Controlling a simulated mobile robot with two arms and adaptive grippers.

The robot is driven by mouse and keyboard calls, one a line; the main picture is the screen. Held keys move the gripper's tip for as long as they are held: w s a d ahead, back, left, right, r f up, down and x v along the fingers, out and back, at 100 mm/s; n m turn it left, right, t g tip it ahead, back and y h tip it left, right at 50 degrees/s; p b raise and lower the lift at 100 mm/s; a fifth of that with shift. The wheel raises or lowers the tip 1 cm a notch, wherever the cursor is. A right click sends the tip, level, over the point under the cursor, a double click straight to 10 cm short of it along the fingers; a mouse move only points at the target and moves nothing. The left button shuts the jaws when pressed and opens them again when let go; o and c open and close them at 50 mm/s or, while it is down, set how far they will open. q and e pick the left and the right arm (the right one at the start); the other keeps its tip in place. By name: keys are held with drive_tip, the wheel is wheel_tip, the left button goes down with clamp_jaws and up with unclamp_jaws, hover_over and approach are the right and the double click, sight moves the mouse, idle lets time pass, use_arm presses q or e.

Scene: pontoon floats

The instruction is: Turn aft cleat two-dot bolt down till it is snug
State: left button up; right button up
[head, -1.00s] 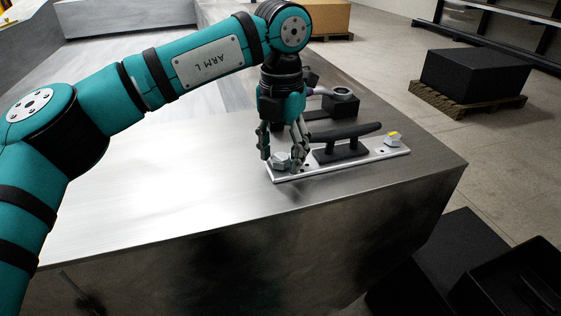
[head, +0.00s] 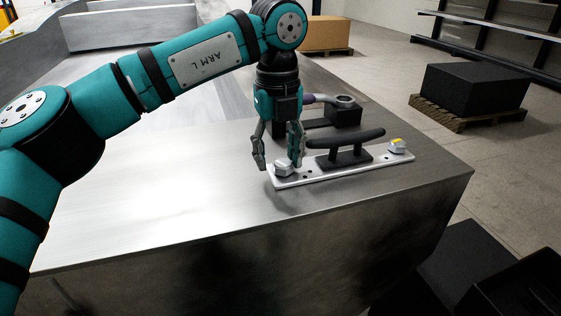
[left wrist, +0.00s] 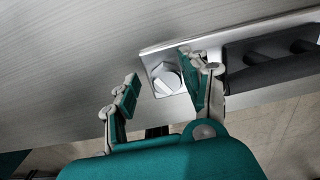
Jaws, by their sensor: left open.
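The cleat plate (head: 335,170) is a long pale metal strip on the grey metal deck, with a black horn cleat (head: 345,146) at its middle.
Behind the cleat, a ring-ended piece (head: 345,100) with a purple part rests by a black block (head: 343,115). The deck (head: 170,190) left of the plate is clear. The deck's front edge drops off below. Dark bins (head: 515,290) stand lower right.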

use_arm(q)
drive_tip(key=shift+w+f, duration=0.25)
drive_tip(key=shift+w, duration=0.45)
drive_tip(key=shift+p, duration=0.35)
drive_tip(key=shift+w+a, duration=0.2)
drive_tip(key=shift+w, duration=0.05)
use_arm(e)
drive_tip(key=shift+r, duration=0.65)
use_arm(q)
drive_tip(key=shift+f, duration=0.1)
